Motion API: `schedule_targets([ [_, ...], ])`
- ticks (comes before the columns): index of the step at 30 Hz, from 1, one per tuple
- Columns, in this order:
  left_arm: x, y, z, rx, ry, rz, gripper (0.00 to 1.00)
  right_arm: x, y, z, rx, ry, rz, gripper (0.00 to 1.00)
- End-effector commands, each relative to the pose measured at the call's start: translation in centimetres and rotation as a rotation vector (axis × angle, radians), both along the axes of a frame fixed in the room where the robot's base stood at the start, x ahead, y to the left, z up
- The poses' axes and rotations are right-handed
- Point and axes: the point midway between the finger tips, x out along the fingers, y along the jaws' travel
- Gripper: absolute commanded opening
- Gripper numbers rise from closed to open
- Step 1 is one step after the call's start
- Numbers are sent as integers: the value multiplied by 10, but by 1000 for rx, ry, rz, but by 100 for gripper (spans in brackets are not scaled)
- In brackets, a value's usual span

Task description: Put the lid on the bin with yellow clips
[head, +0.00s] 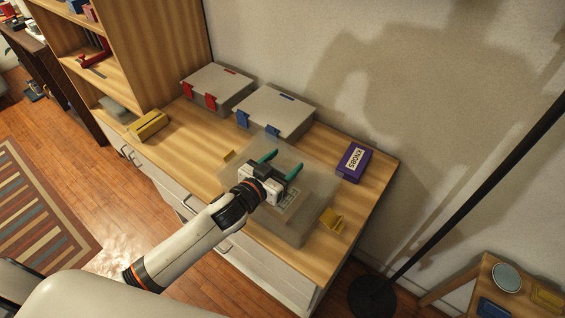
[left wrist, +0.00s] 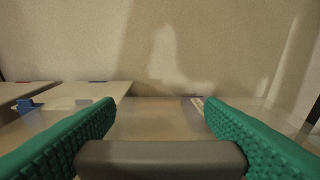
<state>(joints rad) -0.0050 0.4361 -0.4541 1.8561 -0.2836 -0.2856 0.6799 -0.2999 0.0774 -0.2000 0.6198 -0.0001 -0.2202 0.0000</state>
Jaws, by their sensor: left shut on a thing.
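The bin with yellow clips (head: 297,232) is a see-through box near the front right of the dresser top. One yellow clip (head: 332,221) sticks out at its right and another (head: 229,156) at its left. My left gripper (head: 281,166), with green fingers, is over the bin and shut on the grey handle of a clear lid (head: 318,172). The handle bar (left wrist: 160,158) spans between the fingers in the left wrist view. The lid overlaps the bin from above; I cannot tell whether they touch. My arm hides part of the bin. My right gripper is out of view.
A bin with red clips (head: 219,86) and a bin with blue clips (head: 276,110) stand closed along the wall. A purple KNOBS box (head: 353,162) is at the right, a yellow box (head: 149,125) at the left. A black floor lamp (head: 440,228) stands beyond the dresser's right end.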

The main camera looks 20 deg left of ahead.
Motion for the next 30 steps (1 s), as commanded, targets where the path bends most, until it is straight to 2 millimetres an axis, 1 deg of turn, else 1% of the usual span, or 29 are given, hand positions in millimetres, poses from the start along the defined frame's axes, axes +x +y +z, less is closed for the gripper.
schedule_targets([
  [6,0,0,2,-3,-1,0,38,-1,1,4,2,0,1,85],
  [20,0,0,1,0,-1,0,38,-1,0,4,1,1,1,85],
  [30,0,0,0,-1,-1,0,38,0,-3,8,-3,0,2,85],
])
